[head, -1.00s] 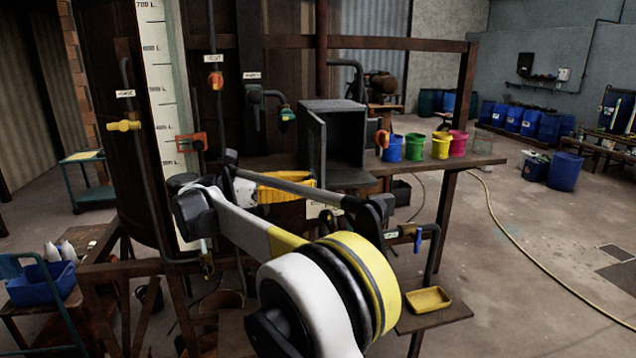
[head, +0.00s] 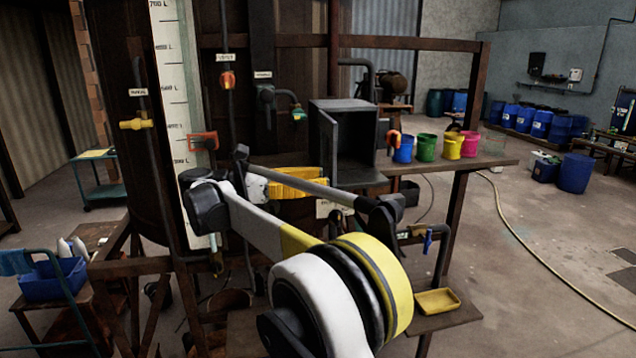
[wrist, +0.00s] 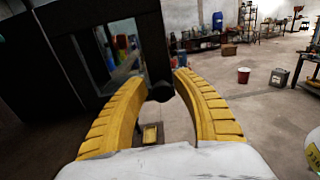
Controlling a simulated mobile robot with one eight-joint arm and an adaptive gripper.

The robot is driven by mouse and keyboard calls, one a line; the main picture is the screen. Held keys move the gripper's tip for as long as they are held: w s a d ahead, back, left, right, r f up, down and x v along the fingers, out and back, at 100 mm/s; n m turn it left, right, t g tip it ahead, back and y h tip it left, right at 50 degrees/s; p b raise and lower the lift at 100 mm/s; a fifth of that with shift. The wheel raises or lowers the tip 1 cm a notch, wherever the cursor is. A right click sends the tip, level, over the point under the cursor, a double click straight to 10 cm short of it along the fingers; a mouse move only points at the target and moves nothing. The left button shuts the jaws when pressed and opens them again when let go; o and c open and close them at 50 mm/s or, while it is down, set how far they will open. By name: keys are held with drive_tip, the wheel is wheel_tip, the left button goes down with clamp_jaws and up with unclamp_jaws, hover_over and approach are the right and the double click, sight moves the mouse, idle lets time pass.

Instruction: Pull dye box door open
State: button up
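The dye box (head: 347,105) is a dark grey box on the wooden stand in the head view. Its front is open, and its door (head: 328,143) stands swung out at the left side, showing the dark inside. My gripper (head: 295,182) has yellow fingers and is below and left of the door. In the wrist view my gripper (wrist: 159,82) is open, with its fingers wide apart. A dark upright bar (wrist: 152,40) with a dark round knob (wrist: 162,92) at its lower end shows between or just beyond the fingertips; I cannot tell whether they touch.
Coloured buckets (head: 427,147) stand on the shelf right of the box. Pipes and valves (head: 265,97) are at its left. A yellow tray (head: 437,301) sits on a low shelf. A hose (head: 530,245) lies on the floor at right, where there is free room.

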sight(331, 136)
wheel_tip(331, 136, up, 10)
drive_tip(key=shift+f, duration=0.25)
idle(0.3)
